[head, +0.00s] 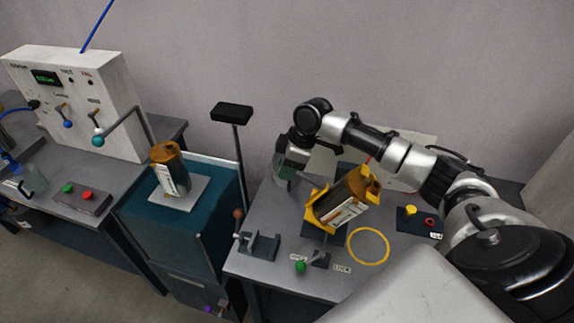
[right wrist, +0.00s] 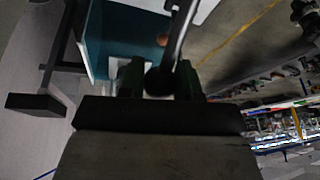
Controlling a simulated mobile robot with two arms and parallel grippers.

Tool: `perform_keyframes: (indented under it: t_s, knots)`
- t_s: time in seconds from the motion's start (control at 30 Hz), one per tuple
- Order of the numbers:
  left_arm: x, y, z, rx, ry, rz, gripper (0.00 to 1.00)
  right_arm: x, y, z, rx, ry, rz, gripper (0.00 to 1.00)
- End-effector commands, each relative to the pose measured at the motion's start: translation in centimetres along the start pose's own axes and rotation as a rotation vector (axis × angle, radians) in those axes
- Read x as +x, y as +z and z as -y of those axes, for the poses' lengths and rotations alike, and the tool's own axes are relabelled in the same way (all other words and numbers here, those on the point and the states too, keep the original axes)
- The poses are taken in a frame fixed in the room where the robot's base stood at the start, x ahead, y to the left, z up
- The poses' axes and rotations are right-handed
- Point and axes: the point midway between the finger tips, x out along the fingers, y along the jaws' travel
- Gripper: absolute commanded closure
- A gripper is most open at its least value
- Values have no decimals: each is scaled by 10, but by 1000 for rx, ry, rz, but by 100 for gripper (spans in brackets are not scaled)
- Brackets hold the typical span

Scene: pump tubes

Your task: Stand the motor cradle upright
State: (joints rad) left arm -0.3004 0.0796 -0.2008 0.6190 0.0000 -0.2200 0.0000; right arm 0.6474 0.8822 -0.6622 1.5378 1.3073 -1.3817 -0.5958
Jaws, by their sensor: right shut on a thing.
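The yellow motor cradle (head: 317,217) stands on the right-hand bench, leaning to the right in the head view. It holds a cylinder (head: 350,203) with an amber top and a white label, tilted along with it. My right gripper (head: 284,172) is at the cradle's left, behind it, and its fingers are partly hidden in the head view. In the right wrist view, the fingers are closed on a dark round knob (right wrist: 160,82) at the end of a grey rod (right wrist: 181,28). Where the rod joins the cradle is hidden. My left gripper does not show.
A green knob (head: 300,267) beside a LOCK label, a grey bracket (head: 262,246) and a yellow ring (head: 369,246) are near the cradle. A button box (head: 418,218) is to the right. A teal cabinet (head: 178,222) carries another amber-topped cylinder (head: 170,170). A black-topped post (head: 232,113) rises between.

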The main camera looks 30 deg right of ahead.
Motion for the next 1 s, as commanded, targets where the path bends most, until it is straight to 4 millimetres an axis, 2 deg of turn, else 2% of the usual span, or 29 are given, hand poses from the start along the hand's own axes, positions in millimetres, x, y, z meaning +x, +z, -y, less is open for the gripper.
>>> perform_keyframes:
  t_s: [0.27,0.6,1.0]
  knots:
    - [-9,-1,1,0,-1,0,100,13,-3,-3,15,-20,85,100]
    - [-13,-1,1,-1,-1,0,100,43,0,-8,43,-55,246,100]
    - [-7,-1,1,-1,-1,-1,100,74,8,-10,42,-56,238,100]
